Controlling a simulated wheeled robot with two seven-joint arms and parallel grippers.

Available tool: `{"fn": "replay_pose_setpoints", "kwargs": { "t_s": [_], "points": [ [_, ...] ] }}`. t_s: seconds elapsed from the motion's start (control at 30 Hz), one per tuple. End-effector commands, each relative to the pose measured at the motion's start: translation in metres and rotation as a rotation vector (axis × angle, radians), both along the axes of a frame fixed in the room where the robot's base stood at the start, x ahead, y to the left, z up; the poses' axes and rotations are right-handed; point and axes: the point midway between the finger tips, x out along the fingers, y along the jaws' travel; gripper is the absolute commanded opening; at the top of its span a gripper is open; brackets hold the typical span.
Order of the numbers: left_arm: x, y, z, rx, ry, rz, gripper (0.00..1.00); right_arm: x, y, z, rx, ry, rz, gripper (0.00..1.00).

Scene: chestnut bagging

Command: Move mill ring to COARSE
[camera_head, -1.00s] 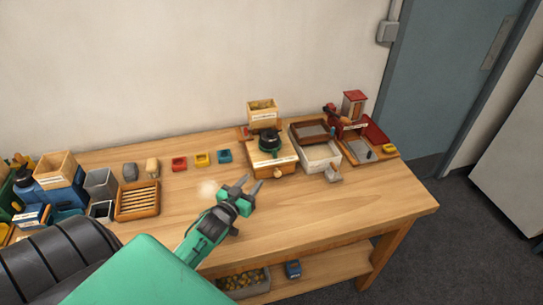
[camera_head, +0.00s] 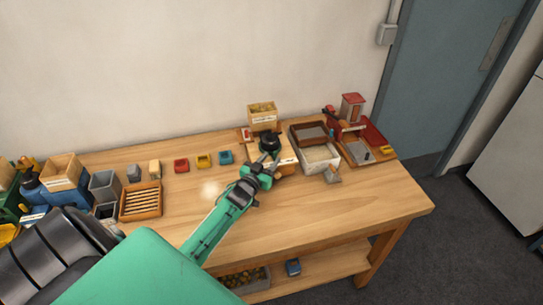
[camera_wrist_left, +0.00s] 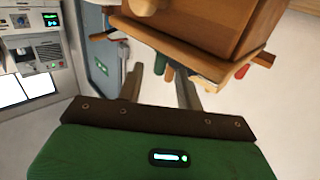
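The mill is a wooden box (camera_head: 284,157) near the back of the bench with a dark round ring piece (camera_head: 270,142) on its top. A wooden hopper (camera_head: 263,116) stands behind it. My left gripper (camera_head: 268,160) is in front of the mill and overlaps its front in the head view, hiding part of it. In the left wrist view its two fingers (camera_wrist_left: 160,88) are spread apart, with a wooden body (camera_wrist_left: 205,25) close above them. I see no hold on the ring. Whether the fingers touch the mill, I cannot tell. The COARSE marking is not readable. My right gripper is not in view.
Right of the mill are a white tray (camera_head: 318,165) and a red-framed device (camera_head: 350,118). The bench's front right is clear.

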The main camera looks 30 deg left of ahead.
Motion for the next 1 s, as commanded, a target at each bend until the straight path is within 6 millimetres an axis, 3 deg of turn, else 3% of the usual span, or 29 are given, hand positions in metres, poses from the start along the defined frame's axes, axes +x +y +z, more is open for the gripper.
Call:
{"fn": "replay_pose_setpoints", "kwargs": {
  "t_s": [0.2,0.53,0.7,0.73,1.0],
  "points": [
    [0.016,0.001,0.000,-0.001,0.001,0.000,0.36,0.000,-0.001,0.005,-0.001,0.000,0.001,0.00],
    [0.018,0.001,0.000,-0.001,0.001,0.000,0.36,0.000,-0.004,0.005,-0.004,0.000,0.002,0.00],
    [0.018,0.001,0.000,-0.001,0.001,0.000,0.03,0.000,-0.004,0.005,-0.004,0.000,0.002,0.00],
    [0.018,0.001,0.000,-0.001,0.001,0.000,0.00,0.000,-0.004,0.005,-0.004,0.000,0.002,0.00],
    [0.017,0.002,0.000,0.000,0.001,-0.004,0.00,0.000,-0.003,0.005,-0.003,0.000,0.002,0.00]
  ]
}}
